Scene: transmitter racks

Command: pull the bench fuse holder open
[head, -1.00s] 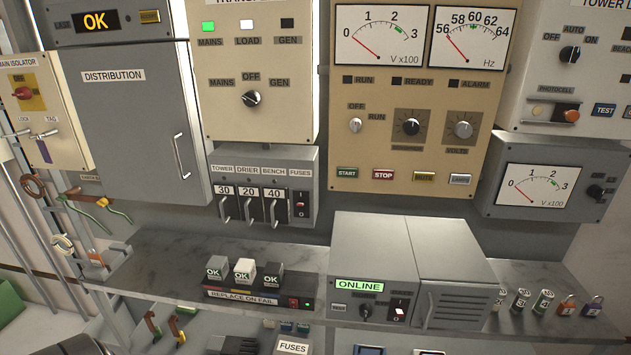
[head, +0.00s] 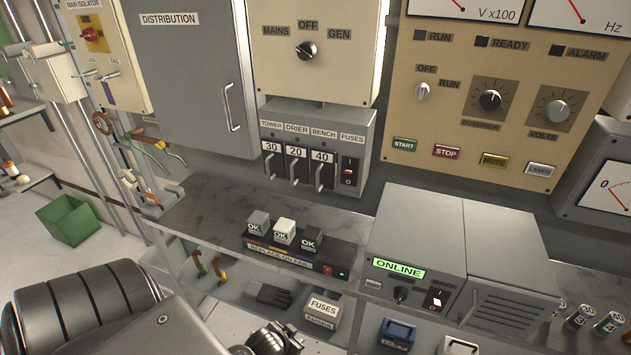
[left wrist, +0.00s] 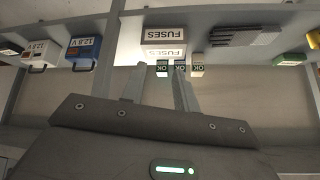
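The bench fuse holder (head: 321,171) is the rightmost of three black holders in the grey fuse unit, under the BENCH label and marked 40. Its pale handle hangs in front and it looks seated like its neighbours. My left arm comes in at the bottom left of the head view, well below and apart from the holder; its fingers cannot be made out there. In the left wrist view my left gripper (left wrist: 160,72) has its two fingers apart with nothing between them. The bench holder is not seen in that view. My right gripper is not in view.
Tower (head: 272,160) and drier (head: 296,165) holders sit left of it, a switch (head: 348,171) right. Below, a shelf (head: 210,205) bears a three-block tester (head: 290,255) and a grey ONLINE unit (head: 415,240). A FUSES box (head: 321,311) is lower, also in the left wrist view (left wrist: 164,34).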

